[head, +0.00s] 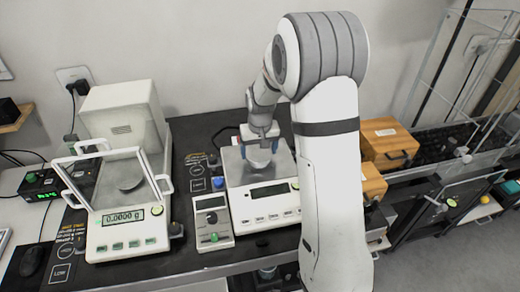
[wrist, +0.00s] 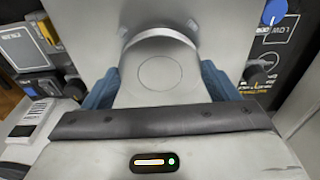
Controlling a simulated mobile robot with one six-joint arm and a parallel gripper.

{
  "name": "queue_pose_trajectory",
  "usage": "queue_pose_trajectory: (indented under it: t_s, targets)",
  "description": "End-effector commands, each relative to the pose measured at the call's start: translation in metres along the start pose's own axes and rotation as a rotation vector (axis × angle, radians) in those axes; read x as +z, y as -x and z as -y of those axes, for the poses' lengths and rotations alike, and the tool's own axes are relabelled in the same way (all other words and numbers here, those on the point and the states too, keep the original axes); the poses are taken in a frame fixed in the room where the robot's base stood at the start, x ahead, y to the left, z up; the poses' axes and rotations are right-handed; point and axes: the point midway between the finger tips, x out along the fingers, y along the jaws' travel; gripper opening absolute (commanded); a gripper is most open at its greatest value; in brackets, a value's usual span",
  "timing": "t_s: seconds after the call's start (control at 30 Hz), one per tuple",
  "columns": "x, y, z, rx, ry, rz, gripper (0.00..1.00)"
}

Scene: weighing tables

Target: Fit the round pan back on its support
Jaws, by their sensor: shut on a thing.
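My gripper (head: 260,145) points down over the middle balance's square metal plate (head: 283,166). Its blue fingers are shut on a pale, round, cup-like thing (head: 258,160). In the wrist view this pale thing (wrist: 160,72) lies between the fingers, with a curved bright rim and a circle inside. I cannot tell if it touches the plate. A grey round pan (head: 129,181) shows inside the left balance (head: 122,241), behind a clear framed panel. I cannot tell how it sits on its support, which is hidden.
The left balance reads 0.0000 g. A small control box (head: 213,222) stands between the two balances. Wooden-fronted boxes (head: 388,143) are at the right, behind my arm. A clear enclosure (head: 455,75) stands farther right. Dark counter shows along the front edge.

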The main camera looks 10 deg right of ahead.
Motion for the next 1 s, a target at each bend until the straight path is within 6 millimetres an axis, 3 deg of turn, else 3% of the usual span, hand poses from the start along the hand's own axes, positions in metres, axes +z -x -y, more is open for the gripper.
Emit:
queue_pose_trajectory:
  t_s: [1.0]
  targets:
    - [0.001,-0.012,-0.001,0.000,-0.002,-0.001,0.56]
